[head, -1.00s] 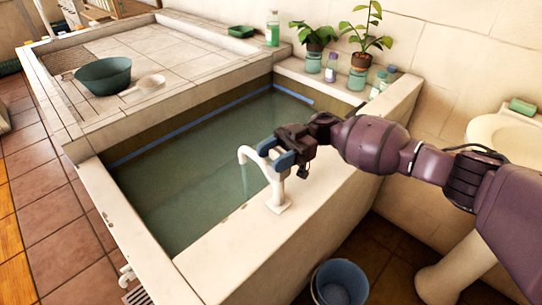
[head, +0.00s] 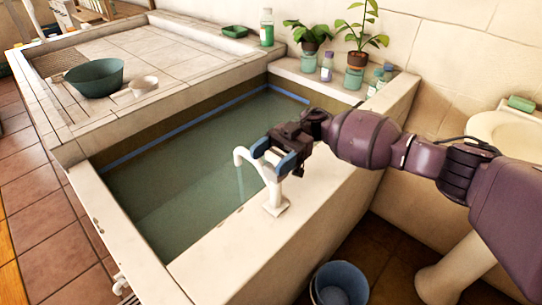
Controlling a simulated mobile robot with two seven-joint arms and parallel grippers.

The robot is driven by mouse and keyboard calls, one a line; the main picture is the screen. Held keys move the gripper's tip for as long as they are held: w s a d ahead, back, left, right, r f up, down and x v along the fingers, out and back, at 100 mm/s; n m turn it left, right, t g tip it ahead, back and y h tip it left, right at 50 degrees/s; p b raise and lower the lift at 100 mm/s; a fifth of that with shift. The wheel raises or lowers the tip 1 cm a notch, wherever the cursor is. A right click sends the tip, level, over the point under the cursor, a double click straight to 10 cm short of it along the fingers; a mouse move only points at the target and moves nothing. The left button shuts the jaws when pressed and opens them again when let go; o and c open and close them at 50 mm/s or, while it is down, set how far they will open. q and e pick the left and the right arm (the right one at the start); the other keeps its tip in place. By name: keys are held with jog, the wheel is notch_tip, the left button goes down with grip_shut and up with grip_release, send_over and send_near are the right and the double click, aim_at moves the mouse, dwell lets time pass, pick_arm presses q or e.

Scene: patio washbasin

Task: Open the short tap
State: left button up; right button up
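A white tap (head: 273,197) with a curved spout stands upright on the front ledge of the water-filled basin. A faint pale streak hangs below its spout. My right gripper (head: 273,158) is at the top of this tap, with its two blue-padded fingers apart. The tap's top lies between or just under the fingers; contact is unclear, and the gripper hides any handle there. A smaller white tap (head: 122,285) sticks out low on the basin's outer wall at the lower left. I cannot tell which tap is the short one. My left gripper is not in view.
The basin's ledge (head: 235,250) is bare around the tap. Potted plants (head: 356,60) and bottles (head: 327,68) line the back ledge. A blue bucket (head: 341,284) stands on the floor below.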

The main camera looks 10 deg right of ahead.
jog(key=shift+o, duration=0.4)
jog(key=shift+w, duration=0.1)
jog(key=shift+w+d, duration=0.1)
jog(key=shift+d, duration=0.15)
jog(key=b+v, duration=0.2)
jog(key=v, duration=0.8)
jog(key=shift+w, duration=0.15)
jog(key=shift+d, duration=0.1)
